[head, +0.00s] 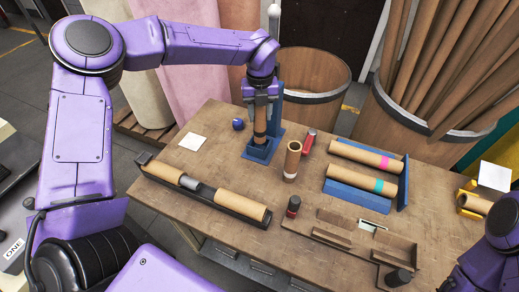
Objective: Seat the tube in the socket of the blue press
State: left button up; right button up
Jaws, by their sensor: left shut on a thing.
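My left gripper (261,101) is shut on a brown cardboard tube (260,122) and holds it upright from above. The tube is directly over the base of the blue press (262,153), and its lower end is at or very close to the socket. I cannot tell whether the tube is inside the socket or just above it. The blue column of the press stands right behind the tube, partly hidden by my gripper. Part of my right arm shows at the lower right; its gripper is out of view.
An upright tube (292,162) and a red tool (309,141) stand close right of the press. Tubes lie on a blue rack (347,199) and in a black trough (199,193). A blue ball (238,124) is left. A wooden tray (330,240) is at the front.

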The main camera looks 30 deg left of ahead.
aim_at(260, 127)
pick_arm(q)
jog(key=shift+f+b, duration=2.05)
jog(key=shift+f, duration=0.9)
dwell(2.3)
jog(key=o, duration=1.3)
jog(key=shift+r, duration=0.1)
notch_tip(260, 127, up, 10)
jog(key=shift+f+b, duration=0.25)
jog(key=shift+b, duration=0.55)
jog(key=shift+r, duration=0.45)
